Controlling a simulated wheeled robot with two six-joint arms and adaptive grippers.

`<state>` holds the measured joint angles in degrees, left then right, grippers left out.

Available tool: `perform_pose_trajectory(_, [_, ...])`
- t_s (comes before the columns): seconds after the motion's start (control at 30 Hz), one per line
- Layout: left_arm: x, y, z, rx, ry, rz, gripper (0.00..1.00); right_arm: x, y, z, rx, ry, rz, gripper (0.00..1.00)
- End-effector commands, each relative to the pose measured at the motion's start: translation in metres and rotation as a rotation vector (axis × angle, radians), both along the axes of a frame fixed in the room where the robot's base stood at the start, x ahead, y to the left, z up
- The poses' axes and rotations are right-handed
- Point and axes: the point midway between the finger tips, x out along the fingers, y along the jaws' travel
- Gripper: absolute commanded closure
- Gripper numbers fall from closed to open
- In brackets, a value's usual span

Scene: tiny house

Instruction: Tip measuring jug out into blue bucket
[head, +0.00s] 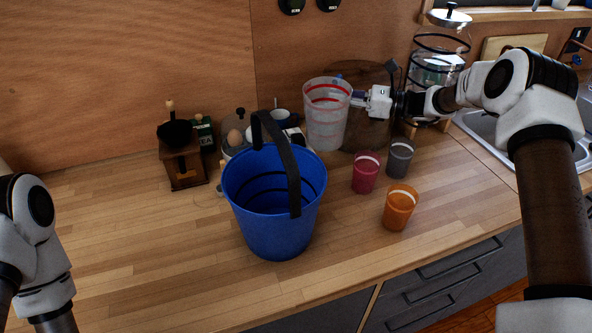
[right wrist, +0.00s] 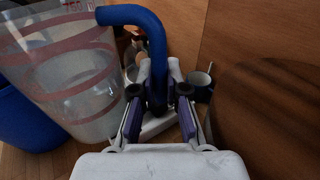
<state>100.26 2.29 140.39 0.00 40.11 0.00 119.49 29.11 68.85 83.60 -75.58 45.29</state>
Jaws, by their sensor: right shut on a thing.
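The clear measuring jug (head: 326,125) with red markings is upright, held in the air just right of and behind the blue bucket. My right gripper (head: 358,98) is shut on its blue handle (right wrist: 150,35), which shows between the fingers in the right wrist view. The jug's wall (right wrist: 70,75) fills the left of that view. My right gripper also shows there (right wrist: 160,105). The blue bucket (head: 272,210) stands on the counter with its dark handle raised across the opening; its inside looks empty. Its side also shows in the right wrist view (right wrist: 25,120). My left gripper is out of view.
A red cup (head: 366,175), a grey cup (head: 399,158) and an orange cup (head: 399,208) stand right of the bucket. A coffee grinder (head: 183,160) and an egg holder (head: 236,140) stand behind it. The counter's left front (head: 130,260) is clear.

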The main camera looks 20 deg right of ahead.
Motion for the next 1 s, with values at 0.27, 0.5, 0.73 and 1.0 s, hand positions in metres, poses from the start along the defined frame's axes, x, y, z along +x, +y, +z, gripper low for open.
perform_pose_trajectory(0.27, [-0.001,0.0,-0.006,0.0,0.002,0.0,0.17,-0.007,0.006,-0.027,-0.101,-0.119,0.0,1.0])
perform_pose_trajectory(0.5, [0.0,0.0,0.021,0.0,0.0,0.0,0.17,-0.018,0.015,0.0,-0.207,-0.236,0.0,1.0])
perform_pose_trajectory(0.73, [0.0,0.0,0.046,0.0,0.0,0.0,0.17,-0.027,0.024,0.026,-0.3,-0.34,0.0,1.0])
perform_pose_trajectory(1.0, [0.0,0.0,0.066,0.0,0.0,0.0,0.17,-0.037,0.032,0.049,-0.367,-0.416,-0.001,1.0])
